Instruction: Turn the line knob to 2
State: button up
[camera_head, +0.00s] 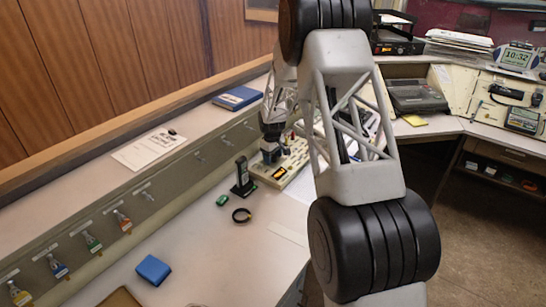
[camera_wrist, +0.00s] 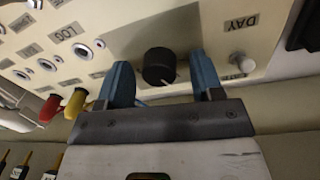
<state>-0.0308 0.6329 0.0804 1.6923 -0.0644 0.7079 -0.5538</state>
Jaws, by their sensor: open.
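The console (camera_head: 276,172) is a cream panel on the desk in the head view, partly hidden by my arm. In the wrist view, its cream face (camera_wrist: 200,25) appears upside down. A round black knob (camera_wrist: 158,66) with a pale pointer mark toward the lower right sits between my fingers; its label cannot be read, so I cannot tell its setting. My gripper (camera_wrist: 160,60) is open, one blue finger on each side of the knob, with visible gaps. Its end also shows over the console in the head view (camera_head: 271,150); contact cannot be seen.
A small pale knob (camera_wrist: 239,62) lies right of the fingers. Red (camera_wrist: 50,108) and yellow (camera_wrist: 76,103) plugs stand close to the left finger, with several round sockets beyond.

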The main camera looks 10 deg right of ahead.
jog(key=c, duration=0.9)
jog(key=shift+m, duration=0.3)
jog(key=m, duration=0.9)
jog(key=shift+g, duration=0.3)
jog(key=o, duration=0.9)
